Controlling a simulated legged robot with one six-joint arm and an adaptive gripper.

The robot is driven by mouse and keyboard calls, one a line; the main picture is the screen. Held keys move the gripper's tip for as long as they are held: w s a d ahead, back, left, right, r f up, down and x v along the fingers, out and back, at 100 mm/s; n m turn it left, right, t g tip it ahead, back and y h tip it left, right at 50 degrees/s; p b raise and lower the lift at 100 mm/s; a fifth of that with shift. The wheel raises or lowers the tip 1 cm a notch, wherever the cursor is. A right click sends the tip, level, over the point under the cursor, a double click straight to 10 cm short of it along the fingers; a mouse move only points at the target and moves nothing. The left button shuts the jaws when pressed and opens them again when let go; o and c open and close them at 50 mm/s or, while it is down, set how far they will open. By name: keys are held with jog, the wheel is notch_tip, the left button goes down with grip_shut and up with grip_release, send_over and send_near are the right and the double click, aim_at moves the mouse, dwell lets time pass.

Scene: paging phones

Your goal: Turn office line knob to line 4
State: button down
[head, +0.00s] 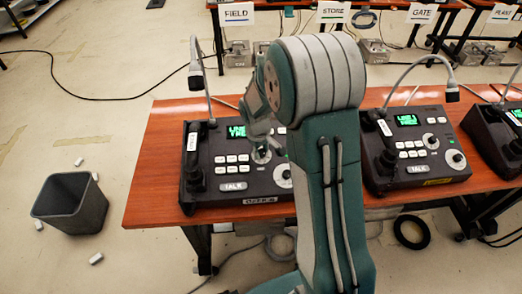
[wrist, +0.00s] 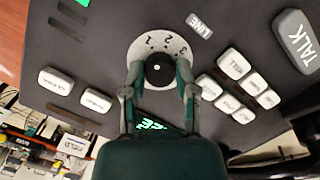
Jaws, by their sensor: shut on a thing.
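The line knob (wrist: 159,70) is a round black cap on a white dial with small digits on its rim, beside a LINE label (wrist: 200,25) in the wrist view. My gripper (wrist: 160,78) has one finger on each side of the black cap and is shut on it. The pointer's setting cannot be made out. In the head view the left desk phone (head: 225,186) has a green screen (head: 236,131), partly hidden by my arm. My gripper (head: 261,140) is over its upper dial (head: 262,156).
A second phone (head: 430,178) stands to the right on the orange desk (head: 150,190), with a third at the right edge. Gooseneck microphones (head: 196,60) rise from the desk. A grey bin (head: 70,205) stands on the floor at left.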

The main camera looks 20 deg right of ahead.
jog(key=m+y, duration=0.1)
jog(key=m, duration=0.4)
jog(key=shift+f+m, duration=0.1)
jog(key=shift+m, duration=0.3)
jog(key=m+y, duration=0.1)
jog(key=m, duration=0.4)
jog(key=shift+s+d, duration=0.1)
jog(key=shift+s, duration=0.05)
jog(key=m+t, duration=0.1)
jog(key=m, duration=0.4)
jog(key=shift+m+y, duration=0.3)
jog(key=shift+y, duration=0.1)
jog(key=m+t, duration=0.1)
jog(key=m, duration=0.5)
jog(key=shift+s, duration=0.1)
jog(key=shift+c, duration=1.9)
grip_release()
